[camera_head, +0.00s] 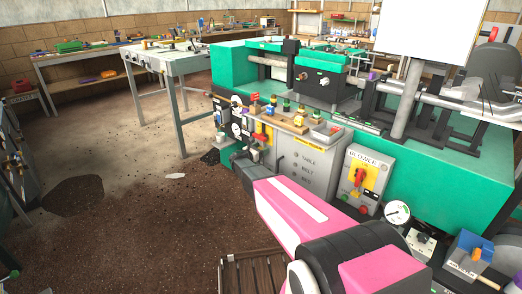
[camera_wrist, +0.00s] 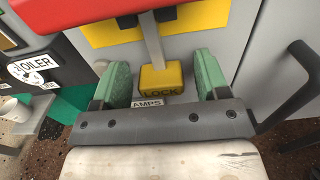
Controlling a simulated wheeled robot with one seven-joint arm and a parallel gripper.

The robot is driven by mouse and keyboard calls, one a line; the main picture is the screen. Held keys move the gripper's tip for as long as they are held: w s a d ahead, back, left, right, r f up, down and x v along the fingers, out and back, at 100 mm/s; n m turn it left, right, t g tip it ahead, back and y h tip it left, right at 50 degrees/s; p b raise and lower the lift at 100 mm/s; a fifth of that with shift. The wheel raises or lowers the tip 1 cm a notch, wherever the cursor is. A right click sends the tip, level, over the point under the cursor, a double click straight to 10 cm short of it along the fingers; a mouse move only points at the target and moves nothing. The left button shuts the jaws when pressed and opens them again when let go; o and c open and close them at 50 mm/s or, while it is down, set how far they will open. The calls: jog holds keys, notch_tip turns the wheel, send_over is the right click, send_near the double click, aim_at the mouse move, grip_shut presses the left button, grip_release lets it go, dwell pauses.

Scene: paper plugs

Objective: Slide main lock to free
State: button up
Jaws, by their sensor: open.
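The yellow lock block (camera_wrist: 160,79), marked LOCK, sits at the lower end of a light grey bar (camera_wrist: 153,40) in the wrist view. My gripper (camera_wrist: 161,68) is open, with one green finger on each side of the block. Gaps show between the fingers and the block. A label reading AMPS (camera_wrist: 147,103) lies just below the block. In the head view my pink arm reaches toward the machine's front, and I cannot make out the fingers or the lock block there.
A red part (camera_wrist: 95,12) crosses the top of the wrist view, above a yellow plate (camera_wrist: 105,35). A dark handle (camera_wrist: 292,88) sticks out at right. An OILER panel (camera_wrist: 30,68) is at left. In the head view, the BLOWER switch box (camera_head: 362,180) stands right of the grey cabinet (camera_head: 305,160).

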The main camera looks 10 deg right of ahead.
jog(key=shift+d, duration=0.1)
grip_shut()
jog(key=shift+f, duration=1.35)
grip_release()
jog(key=v, duration=1)
jog(key=shift+s+a, duration=0.2)
jog(key=shift+a, duration=0.15)
